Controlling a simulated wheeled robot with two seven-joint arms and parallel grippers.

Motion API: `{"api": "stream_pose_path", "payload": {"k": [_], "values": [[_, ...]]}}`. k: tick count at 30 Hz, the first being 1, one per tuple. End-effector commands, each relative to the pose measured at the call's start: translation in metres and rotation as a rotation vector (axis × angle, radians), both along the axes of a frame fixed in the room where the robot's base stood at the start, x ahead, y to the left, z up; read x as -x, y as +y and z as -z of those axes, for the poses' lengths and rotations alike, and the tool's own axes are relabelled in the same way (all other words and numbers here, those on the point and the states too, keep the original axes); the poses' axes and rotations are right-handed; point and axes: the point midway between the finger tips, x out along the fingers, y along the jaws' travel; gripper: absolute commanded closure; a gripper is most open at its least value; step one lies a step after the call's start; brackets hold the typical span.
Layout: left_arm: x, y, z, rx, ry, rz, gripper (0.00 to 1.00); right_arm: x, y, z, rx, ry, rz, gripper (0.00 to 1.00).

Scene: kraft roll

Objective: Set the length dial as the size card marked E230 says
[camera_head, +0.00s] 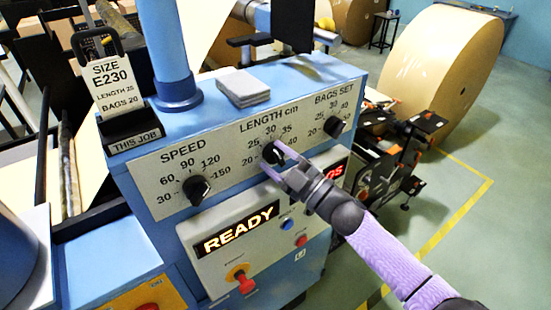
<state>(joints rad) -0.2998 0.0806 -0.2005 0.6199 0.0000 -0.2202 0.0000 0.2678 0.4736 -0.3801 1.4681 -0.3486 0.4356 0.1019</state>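The size card (110,84) stands in a black holder marked THIS JOB (133,137) at the upper left. It reads SIZE E230, LENGTH 25, BAGS 20. The black length dial (270,153) is in the middle of the slanted panel, under LENGTH cm, with 20, 25, 30 and 35 readable around it. My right gripper (272,157) is at this dial, its fingers apart, one by the dial's upper right and one below it. I cannot tell whether they touch it. The fingers partly hide the dial, and its pointer is not clear. My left gripper is not in view.
The speed dial (198,189) is to the left and the bags set dial (334,125) to the right. Below are a READY display (236,228) and a red knob (245,284). A grey block (243,88) lies on the machine top. A big paper roll (440,70) stands behind.

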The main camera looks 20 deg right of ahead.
Motion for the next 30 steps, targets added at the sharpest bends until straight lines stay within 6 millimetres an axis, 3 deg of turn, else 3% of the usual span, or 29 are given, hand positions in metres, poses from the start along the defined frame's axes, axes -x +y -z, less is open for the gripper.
{"api": "stream_pose_path", "payload": {"k": [17, 30], "values": [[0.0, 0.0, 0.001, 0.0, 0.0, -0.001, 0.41, 0.003, -0.002, 0.0, -0.002, -0.006, -0.003, 0.46], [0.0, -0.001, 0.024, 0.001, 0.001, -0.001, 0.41, 0.07, -0.051, 0.026, 0.0, -0.001, -0.001, 0.46]]}}
